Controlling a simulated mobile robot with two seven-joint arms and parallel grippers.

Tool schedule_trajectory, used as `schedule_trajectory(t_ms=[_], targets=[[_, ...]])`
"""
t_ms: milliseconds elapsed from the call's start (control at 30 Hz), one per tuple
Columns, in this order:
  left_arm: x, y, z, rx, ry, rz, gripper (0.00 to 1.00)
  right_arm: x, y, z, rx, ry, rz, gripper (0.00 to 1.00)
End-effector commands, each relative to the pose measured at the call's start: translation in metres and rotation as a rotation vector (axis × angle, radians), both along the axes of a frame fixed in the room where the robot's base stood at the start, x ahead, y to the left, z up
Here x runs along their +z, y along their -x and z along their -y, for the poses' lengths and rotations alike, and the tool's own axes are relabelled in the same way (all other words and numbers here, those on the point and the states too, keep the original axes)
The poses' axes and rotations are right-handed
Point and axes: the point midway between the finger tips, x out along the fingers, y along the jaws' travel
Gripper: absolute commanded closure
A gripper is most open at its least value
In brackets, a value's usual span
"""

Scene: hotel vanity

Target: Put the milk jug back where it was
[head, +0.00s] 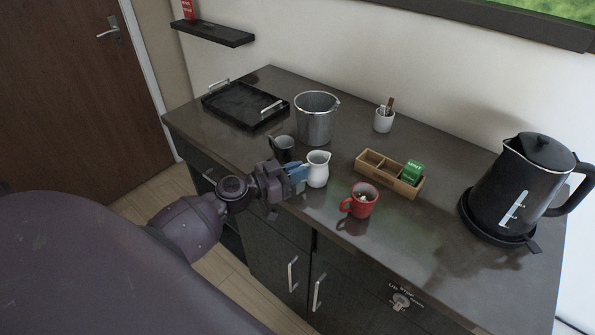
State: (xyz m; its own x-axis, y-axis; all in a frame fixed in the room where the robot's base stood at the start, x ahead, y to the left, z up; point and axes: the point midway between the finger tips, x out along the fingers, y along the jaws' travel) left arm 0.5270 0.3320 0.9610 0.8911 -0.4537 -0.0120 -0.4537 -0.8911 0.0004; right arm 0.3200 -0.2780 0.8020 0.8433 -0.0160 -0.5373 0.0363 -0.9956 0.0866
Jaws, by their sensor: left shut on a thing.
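The white milk jug (319,170) is upright at the counter's front middle, its spout toward the right. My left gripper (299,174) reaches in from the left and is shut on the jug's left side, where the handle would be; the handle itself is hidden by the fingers. I cannot tell whether the jug's base touches the counter. My right gripper is not in view.
A black mug (283,147) stands close behind my gripper, and a red mug (363,199) stands right of the jug. A metal bucket (316,118), wooden box (374,165), black tray (236,108), white cup (383,121) and kettle (520,185) also occupy the dark counter (440,235).

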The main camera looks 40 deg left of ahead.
Motion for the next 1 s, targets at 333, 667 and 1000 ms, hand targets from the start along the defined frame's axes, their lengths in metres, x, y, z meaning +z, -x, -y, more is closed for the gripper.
schedule_trajectory(t_ms=[333, 667, 1000], targets=[[-0.002, 0.0, 0.0, 0.0, 0.0, 0.001, 0.65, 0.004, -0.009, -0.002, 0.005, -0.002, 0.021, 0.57], [0.0, 0.0, 0.0, 0.0, 0.0, 0.0, 0.65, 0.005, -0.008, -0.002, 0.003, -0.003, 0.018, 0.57], [-0.004, 0.044, -0.022, 0.002, 0.0, -0.004, 0.65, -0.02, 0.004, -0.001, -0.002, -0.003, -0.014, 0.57]])
